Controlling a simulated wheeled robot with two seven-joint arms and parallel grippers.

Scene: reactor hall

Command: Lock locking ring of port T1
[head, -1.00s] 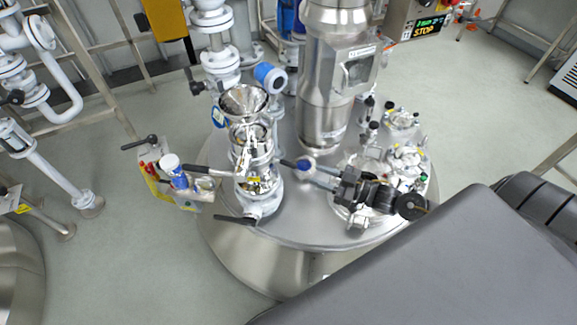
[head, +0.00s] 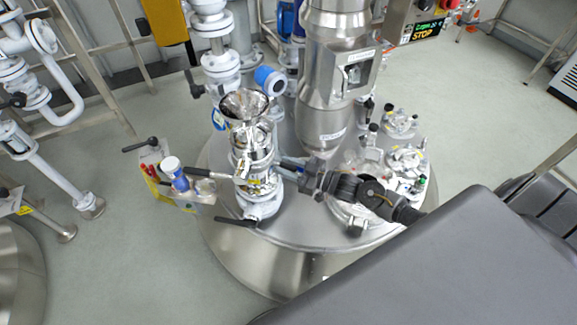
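A port column (head: 262,205) with white flanges and a steel funnel (head: 244,104) on top stands at the left of the steel vessel lid. Dark-handled levers stick out from it, one to the left (head: 200,173) and one low at the front (head: 236,222). I cannot read a T1 label or tell which part is the locking ring. My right gripper (head: 298,176) reaches in from the right, with its tip end close to the right side of this column. Its fingers are small and unclear, and contact cannot be told. My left gripper is not in view.
A tall steel cylinder (head: 336,85) stands behind my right gripper. Clamped fittings (head: 404,160) crowd the lid's right side. A control box (head: 412,20) is at top right.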

